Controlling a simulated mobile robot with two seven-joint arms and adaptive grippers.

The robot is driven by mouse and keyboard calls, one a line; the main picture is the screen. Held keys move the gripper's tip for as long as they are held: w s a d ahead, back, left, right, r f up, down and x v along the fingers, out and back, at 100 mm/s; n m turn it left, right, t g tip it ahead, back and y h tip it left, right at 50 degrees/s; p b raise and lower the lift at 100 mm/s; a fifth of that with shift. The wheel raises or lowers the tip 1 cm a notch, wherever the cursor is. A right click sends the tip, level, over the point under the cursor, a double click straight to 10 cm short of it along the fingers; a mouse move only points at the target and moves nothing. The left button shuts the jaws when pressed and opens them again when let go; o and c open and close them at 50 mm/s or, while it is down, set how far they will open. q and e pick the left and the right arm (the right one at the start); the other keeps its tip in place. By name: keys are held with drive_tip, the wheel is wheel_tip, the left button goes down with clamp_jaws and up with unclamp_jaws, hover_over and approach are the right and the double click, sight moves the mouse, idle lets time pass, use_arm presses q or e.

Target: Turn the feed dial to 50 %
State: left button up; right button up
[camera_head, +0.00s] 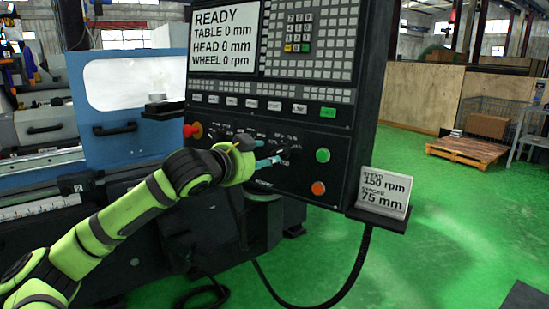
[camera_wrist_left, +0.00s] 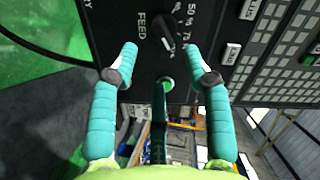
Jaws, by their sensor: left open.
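The control panel (camera_head: 300,183) of the grinder fills the middle of the head view. My left gripper (camera_head: 277,160) is in front of its lower part, its teal fingers pointing at the dial row. In the left wrist view the dark feed dial (camera_wrist_left: 168,30) sits beside the word FEED, with the marks 50, % and 75 next to it. The left gripper (camera_wrist_left: 163,53) is open there, its fingertips apart on either side of the dial's area, with nothing held. Whether they touch the panel cannot be told. In the head view the fingers partly cover the dials. My right gripper is out of view.
A green button (camera_head: 323,155) and an orange button (camera_head: 318,188) are right of the gripper. A red stop knob (camera_head: 193,130) is at left. The screen (camera_head: 226,38) reads READY. A sign (camera_head: 384,190) reads 150 rpm and 75 mm. A cable hangs below the panel.

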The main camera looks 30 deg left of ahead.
sight(277, 154)
use_arm(q)
drive_tip(key=w, duration=0.1)
drive_tip(key=w+p, duration=0.1)
drive_tip(key=w, duration=0.1)
drive_tip(key=w+f, duration=0.1)
drive_tip(key=w, duration=0.1)
drive_tip(key=shift+w+a+p, duration=0.1)
drive_tip(key=shift+w+p, duration=0.15)
drive_tip(key=shift+p, duration=0.05)
drive_tip(key=shift+w+f, duration=0.25)
drive_tip(key=shift+w, duration=0.25)
clamp_jaws()
